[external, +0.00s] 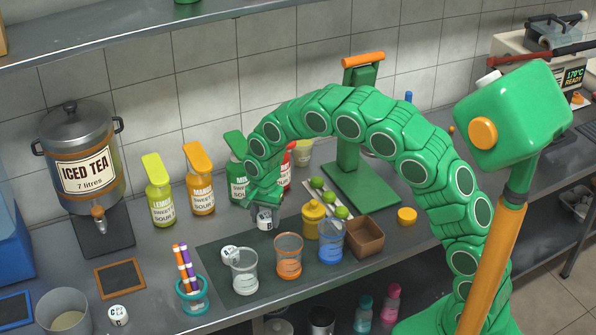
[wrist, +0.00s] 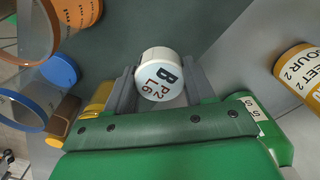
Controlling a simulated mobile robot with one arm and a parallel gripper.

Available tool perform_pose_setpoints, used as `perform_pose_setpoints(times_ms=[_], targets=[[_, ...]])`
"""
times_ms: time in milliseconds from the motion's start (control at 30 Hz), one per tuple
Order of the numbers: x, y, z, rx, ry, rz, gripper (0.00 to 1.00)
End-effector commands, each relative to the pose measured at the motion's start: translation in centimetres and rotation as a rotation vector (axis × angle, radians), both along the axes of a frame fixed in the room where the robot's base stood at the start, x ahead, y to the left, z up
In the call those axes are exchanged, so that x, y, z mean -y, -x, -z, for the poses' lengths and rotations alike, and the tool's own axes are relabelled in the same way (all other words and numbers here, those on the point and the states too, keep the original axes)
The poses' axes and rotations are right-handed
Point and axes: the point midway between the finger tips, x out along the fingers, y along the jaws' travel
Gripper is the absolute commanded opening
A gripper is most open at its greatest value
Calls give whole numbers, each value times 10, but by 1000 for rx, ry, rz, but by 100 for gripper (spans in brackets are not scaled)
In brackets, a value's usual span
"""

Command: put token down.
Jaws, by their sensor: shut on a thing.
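My gripper (external: 264,208) is shut on a white round token (wrist: 160,75) marked "B P2 L6". The token sits between the two grey fingers in the wrist view. In the external view the held token (external: 264,220) is under my gripper, over the back part of the dark mat (external: 215,262). I cannot tell whether it touches the surface. A second white token (external: 230,253) is on the mat against the clear cup. A third white token (external: 118,314) lies on the counter at the front left.
A clear cup (external: 244,277), an orange cup (external: 289,262) and a blue cup (external: 331,247) stand on the mat. A yellow pot (external: 313,219) and a brown box (external: 364,240) are to the right. Sour bottles (external: 199,185) stand behind. A pen holder (external: 192,297) is at the front.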

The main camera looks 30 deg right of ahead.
Motion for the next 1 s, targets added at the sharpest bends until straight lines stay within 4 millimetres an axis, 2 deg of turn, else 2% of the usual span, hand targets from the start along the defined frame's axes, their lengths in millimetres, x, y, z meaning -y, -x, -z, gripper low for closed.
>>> perform_pose_setpoints(times_ms=[133,367,600,1000], targets=[[0,0,25,-1,1,0,24],[0,0,41,-1,1,-1,24],[-1,0,67,1,0,-2,24],[-1,0,72,1,0,-1,24]])
